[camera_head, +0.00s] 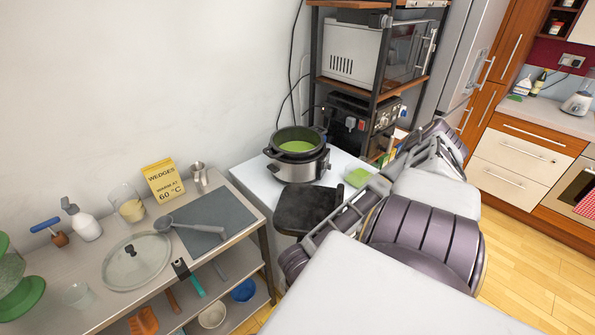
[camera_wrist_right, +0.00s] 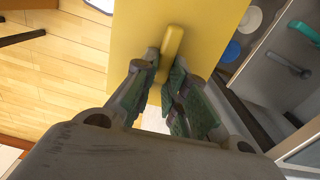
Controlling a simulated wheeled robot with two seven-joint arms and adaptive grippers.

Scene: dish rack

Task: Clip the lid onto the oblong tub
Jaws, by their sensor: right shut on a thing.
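In the wrist view my right gripper (camera_wrist_right: 166,82) is shut on a raised yellow bar (camera_wrist_right: 173,48). The bar stands out from a broad flat yellow panel (camera_wrist_right: 135,38). I cannot tell whether this panel is the lid. I cannot make out an oblong tub for certain. My left gripper is not in view.
A slow cooker (camera_head: 297,157) with green contents stands on the white table (camera_head: 250,172), with a green block (camera_head: 357,177) nearby. The steel bench (camera_head: 92,258) at left holds a glass lid (camera_head: 136,261), a ladle and a yellow sign (camera_head: 163,181). A blue bowl (camera_head: 243,291) is on its lower shelf.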

